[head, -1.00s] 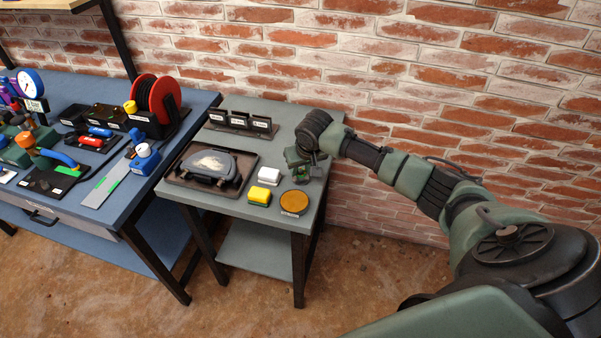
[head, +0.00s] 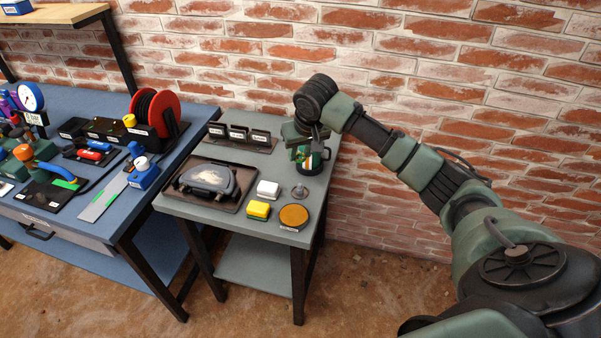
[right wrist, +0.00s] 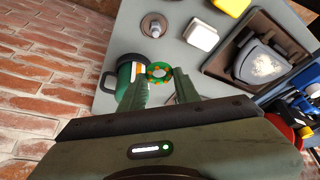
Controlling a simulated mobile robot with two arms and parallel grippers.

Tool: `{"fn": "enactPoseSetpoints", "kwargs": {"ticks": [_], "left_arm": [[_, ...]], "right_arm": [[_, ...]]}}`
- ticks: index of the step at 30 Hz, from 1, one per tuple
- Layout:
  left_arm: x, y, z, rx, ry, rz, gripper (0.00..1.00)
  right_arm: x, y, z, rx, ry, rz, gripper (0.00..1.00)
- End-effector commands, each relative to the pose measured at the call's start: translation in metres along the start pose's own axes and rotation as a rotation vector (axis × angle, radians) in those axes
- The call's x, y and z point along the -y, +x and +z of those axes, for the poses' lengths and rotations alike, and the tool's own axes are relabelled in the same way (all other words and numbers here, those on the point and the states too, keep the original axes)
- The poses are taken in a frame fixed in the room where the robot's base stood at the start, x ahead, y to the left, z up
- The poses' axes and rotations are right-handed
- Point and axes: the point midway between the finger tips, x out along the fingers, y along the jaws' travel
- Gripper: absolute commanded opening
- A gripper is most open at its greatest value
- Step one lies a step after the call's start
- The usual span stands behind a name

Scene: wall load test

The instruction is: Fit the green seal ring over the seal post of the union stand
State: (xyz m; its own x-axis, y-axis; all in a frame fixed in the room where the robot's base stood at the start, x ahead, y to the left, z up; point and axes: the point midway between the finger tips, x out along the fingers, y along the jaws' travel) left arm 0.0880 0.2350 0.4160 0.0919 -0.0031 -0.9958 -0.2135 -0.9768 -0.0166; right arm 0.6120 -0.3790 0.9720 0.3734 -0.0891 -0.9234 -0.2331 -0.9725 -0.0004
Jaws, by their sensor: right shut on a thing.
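My right gripper (head: 303,140) is above the back right of the small grey table. In the right wrist view its two fingers (right wrist: 162,84) are shut on the green seal ring (right wrist: 160,72), which has orange spots and an open centre. The ring is small and partly covered in the head view. My left gripper is out of view.
A green mug (right wrist: 127,72) with a dark handle stands close beside the ring. White (head: 268,189) and yellow (head: 258,210) blocks, an amber disc (head: 294,216) and a dark tray (head: 238,206) are nearby. The brick wall (head: 400,70) is close behind.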

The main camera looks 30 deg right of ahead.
Motion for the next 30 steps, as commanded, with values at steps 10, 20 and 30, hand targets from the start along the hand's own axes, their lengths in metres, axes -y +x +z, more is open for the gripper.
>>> {"fn": "enactPoseSetpoints", "kwargs": {"ticks": [10,20,30], "left_arm": [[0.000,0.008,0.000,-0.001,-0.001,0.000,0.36],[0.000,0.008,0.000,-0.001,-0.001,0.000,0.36],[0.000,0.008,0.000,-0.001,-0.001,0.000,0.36]], "right_arm": [[0.000,-0.068,-0.029,-0.002,0.001,-0.001,0.00],[0.000,-0.080,-0.033,0.002,0.000,0.000,0.00],[0.013,-0.065,-0.014,0.006,-0.024,-0.008,0.00]]}}
